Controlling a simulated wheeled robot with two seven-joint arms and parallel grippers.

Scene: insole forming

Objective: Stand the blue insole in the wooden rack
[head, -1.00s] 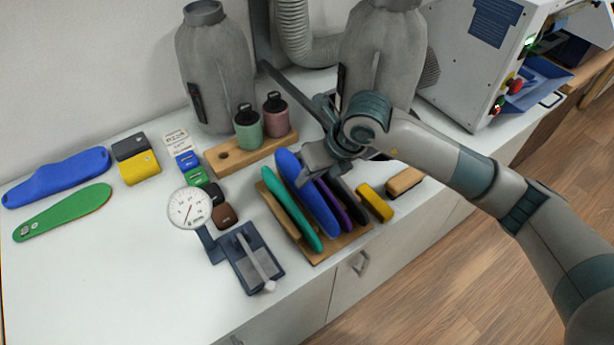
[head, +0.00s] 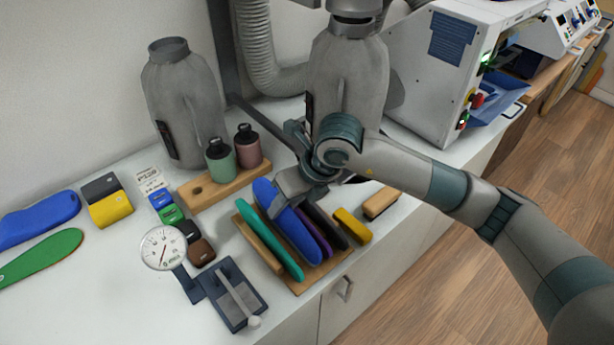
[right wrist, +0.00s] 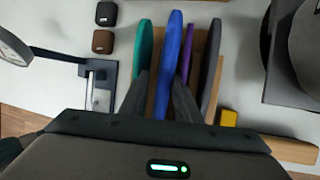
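A blue insole (head: 290,225) stands on edge, leaning, in the wooden rack (head: 306,283), between a teal insole (head: 270,240) and a purple insole (head: 313,232). A dark insole (head: 328,228) stands at the rack's right. My right gripper (head: 290,188) is at the upper end of the blue insole. In the right wrist view its two fingers (right wrist: 162,76) are apart, one on either side of the blue insole (right wrist: 170,55), with a visible gap on the left side. My left gripper is not in view.
Another blue insole (head: 40,218) and a green insole (head: 42,256) lie flat at the left. A dial gauge (head: 163,248) stands left of the rack. Bottles (head: 221,159) in a wooden holder are behind it. Yellow (head: 352,226) and tan blocks (head: 380,202) lie at its right.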

